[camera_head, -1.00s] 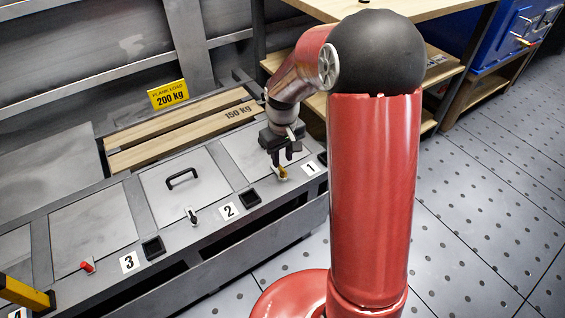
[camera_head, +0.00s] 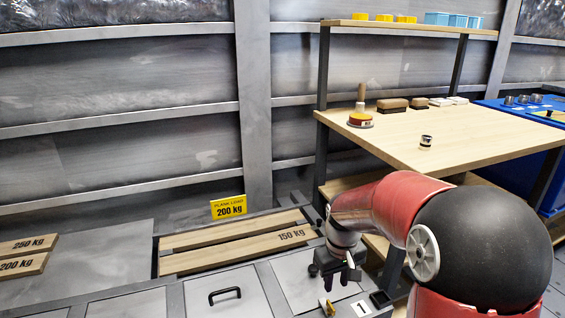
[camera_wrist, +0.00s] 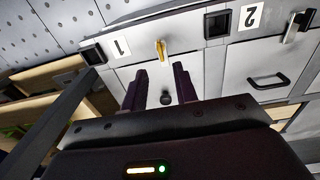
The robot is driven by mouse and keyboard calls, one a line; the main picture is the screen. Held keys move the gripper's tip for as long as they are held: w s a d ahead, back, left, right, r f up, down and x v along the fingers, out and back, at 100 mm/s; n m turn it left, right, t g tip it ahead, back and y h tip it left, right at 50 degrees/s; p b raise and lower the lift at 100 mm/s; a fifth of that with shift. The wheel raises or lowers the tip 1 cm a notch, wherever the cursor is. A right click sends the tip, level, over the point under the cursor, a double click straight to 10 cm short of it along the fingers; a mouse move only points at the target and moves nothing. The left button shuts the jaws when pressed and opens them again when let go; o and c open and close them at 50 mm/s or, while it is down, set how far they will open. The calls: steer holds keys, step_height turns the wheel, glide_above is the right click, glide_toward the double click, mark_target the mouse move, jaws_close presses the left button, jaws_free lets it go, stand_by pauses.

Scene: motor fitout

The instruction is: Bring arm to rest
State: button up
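My gripper (camera_head: 338,276) hangs from my red arm above the grey panel beside label 1 (camera_head: 361,309). In the wrist view its two dark fingers (camera_wrist: 161,90) stand apart with nothing gripped between them. A yellow latch handle (camera_head: 328,307) is on the bench front near label 1, just below the gripper in the head view. It also shows beyond the fingertips in the wrist view (camera_wrist: 161,50), apart from them. A small dark round knob (camera_wrist: 165,98) shows between the fingers.
A wooden bench top (camera_head: 440,135) with a shelf stands at the right, behind my arm. Planks marked 150 kg (camera_head: 245,247) lie behind the panels. A lid with a black handle (camera_head: 225,295) is left of the gripper. A blue cabinet (camera_head: 550,150) stands far right.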

steer(key=s+r+m+t, duration=0.1)
steer(key=s+r+t, duration=0.1)
steer(key=s+r, duration=0.4)
steer(key=s+r+m+t, duration=0.2)
steer(key=s+r, duration=0.4)
steer(key=s, duration=0.9)
steer(key=shift+t, duration=0.6)
steer(key=shift+s, duration=0.1)
